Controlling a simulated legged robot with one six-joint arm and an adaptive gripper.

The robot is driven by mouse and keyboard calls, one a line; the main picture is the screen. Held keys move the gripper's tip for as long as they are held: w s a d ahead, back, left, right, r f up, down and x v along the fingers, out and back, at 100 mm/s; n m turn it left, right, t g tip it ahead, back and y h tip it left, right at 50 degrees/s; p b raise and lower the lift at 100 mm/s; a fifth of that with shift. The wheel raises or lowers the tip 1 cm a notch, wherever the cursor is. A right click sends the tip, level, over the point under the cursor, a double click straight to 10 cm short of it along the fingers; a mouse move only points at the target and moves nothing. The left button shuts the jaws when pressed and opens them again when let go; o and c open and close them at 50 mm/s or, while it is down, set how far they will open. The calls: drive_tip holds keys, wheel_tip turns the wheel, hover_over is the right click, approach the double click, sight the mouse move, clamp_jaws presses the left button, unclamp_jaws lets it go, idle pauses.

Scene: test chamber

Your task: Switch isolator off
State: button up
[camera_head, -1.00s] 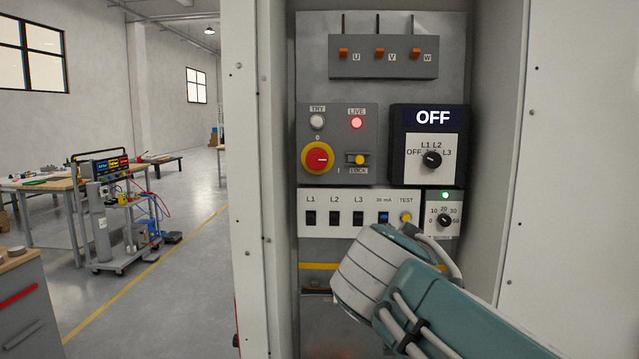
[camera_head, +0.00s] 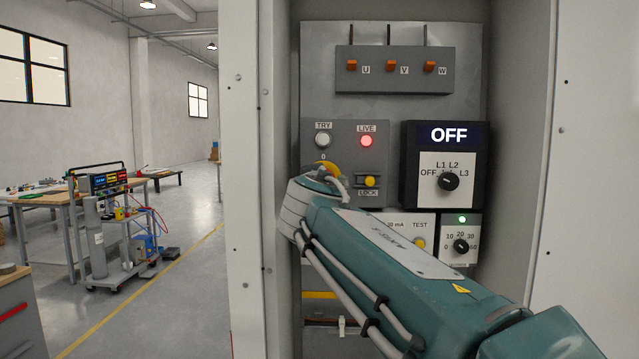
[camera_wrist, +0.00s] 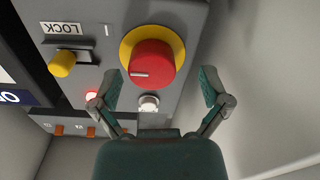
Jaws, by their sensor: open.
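The isolator is a round red knob (camera_wrist: 152,65) on a yellow disc (camera_wrist: 126,46), seen upside down in the wrist view. Its white mark lies level, pointing towards the "I" label. My gripper (camera_wrist: 160,83) is open and empty, facing the panel, with one finger on each side of the knob's lower part in the picture. I cannot tell whether the fingers reach around it. In the head view only the disc's top edge (camera_head: 325,167) shows; my arm hides the knob and my gripper. The LIVE lamp (camera_head: 366,141) glows red.
The yellow LOCK knob (camera_head: 370,181) and white TRY button (camera_head: 323,140) are close to the isolator. A black meter (camera_head: 444,160) reads OFF. Orange-tipped terminals U, V, W (camera_head: 392,68) are above. The cabinet's side wall (camera_wrist: 265,80) is close beside my gripper in the wrist view.

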drive_tip(key=shift+w+d, duration=0.45)
drive_tip(key=shift+w, duration=0.3)
drive_tip(key=shift+a, duration=0.15)
drive_tip(key=c, duration=1.1)
drive_tip(key=shift+n, duration=0.4)
drive_tip(key=shift+c, duration=0.2)
drive_tip(key=n, duration=0.3)
drive_tip(key=shift+n, duration=0.4)
drive_tip(key=n, duration=0.4)
drive_tip(key=shift+n, duration=0.3)
drive_tip(key=n, duration=0.4)
drive_tip(key=shift+f, duration=0.1)
drive_tip(key=shift+n+h, duration=0.3)
drive_tip(key=shift+n, duration=1.8)
